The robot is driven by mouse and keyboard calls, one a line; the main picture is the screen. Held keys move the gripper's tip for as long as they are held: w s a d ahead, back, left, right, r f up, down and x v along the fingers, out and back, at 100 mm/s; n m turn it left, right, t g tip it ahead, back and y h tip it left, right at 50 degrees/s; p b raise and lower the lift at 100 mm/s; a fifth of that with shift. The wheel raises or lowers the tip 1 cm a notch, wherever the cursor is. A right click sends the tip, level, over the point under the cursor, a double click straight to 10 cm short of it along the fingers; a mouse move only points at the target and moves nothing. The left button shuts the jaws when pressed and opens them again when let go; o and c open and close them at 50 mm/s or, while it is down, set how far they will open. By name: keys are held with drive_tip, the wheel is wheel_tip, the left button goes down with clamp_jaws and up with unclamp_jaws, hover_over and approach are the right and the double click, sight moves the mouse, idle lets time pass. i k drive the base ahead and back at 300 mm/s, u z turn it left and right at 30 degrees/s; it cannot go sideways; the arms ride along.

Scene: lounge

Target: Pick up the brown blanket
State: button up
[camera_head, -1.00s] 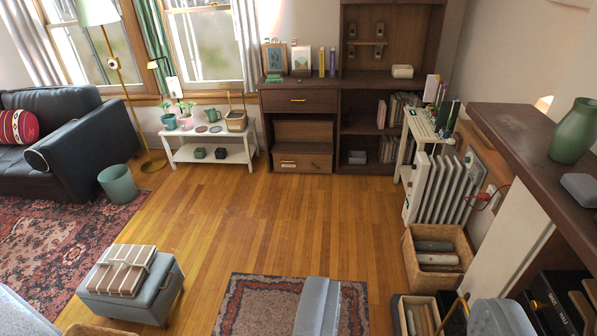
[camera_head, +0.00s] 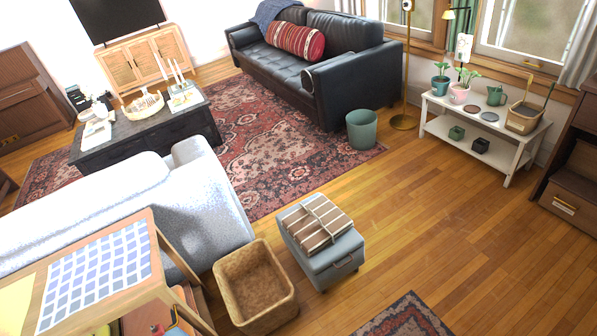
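A folded brown blanket with pale stripes (camera_head: 322,226) lies on top of a blue-grey ottoman (camera_head: 338,262), right of the lower middle of the view. A pale strap or band appears to run across the blanket. The blanket lies flat and nothing covers it. My gripper does not show in this view, so its opening and anything in it cannot be seen.
A wicker basket (camera_head: 277,318) stands left of the ottoman, beside a light sofa (camera_head: 217,203) and a wooden table (camera_head: 152,262). A teal bin (camera_head: 362,130) and black sofa (camera_head: 345,78) are behind. Wood floor (camera_head: 440,215) right of the ottoman is clear.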

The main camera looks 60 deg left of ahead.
sight(316, 224)
drive_tip(key=u, duration=0.5)
drive_tip(key=i, duration=1)
drive_tip(key=u, duration=1.35)
drive_tip(key=i, duration=0.95)
drive_tip(key=u, duration=0.35)
drive_tip(key=k, duration=0.75)
drive_tip(key=u, duration=0.2)
drive_tip(key=i, duration=0.75)
drive_tip(key=z, duration=0.1)
